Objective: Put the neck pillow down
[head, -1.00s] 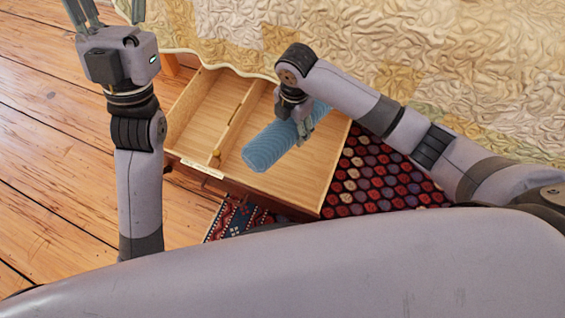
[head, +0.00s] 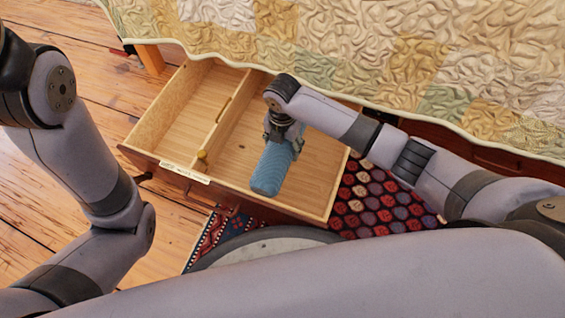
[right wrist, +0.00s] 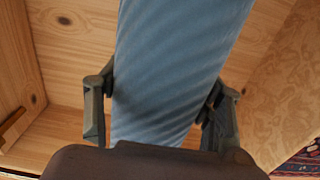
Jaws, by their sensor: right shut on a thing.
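The neck pillow (head: 272,170) is a blue ribbed roll. My right gripper (head: 283,138) is shut on it and holds it over the wider, right compartment of the open wooden drawer (head: 232,158). In the right wrist view the pillow (right wrist: 175,60) runs between the two fingers of the gripper (right wrist: 160,95), with bare drawer wood around it. Whether the pillow touches the drawer floor cannot be told. My left arm shows at the left of the head view, but its gripper is out of the picture.
A divider (head: 217,125) with a small brass-coloured knob (head: 203,155) splits the drawer; the left compartment (head: 180,115) is empty. A quilted bed (head: 400,60) overhangs the drawer's back. A patterned rug (head: 375,205) and plank floor (head: 75,175) lie around it.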

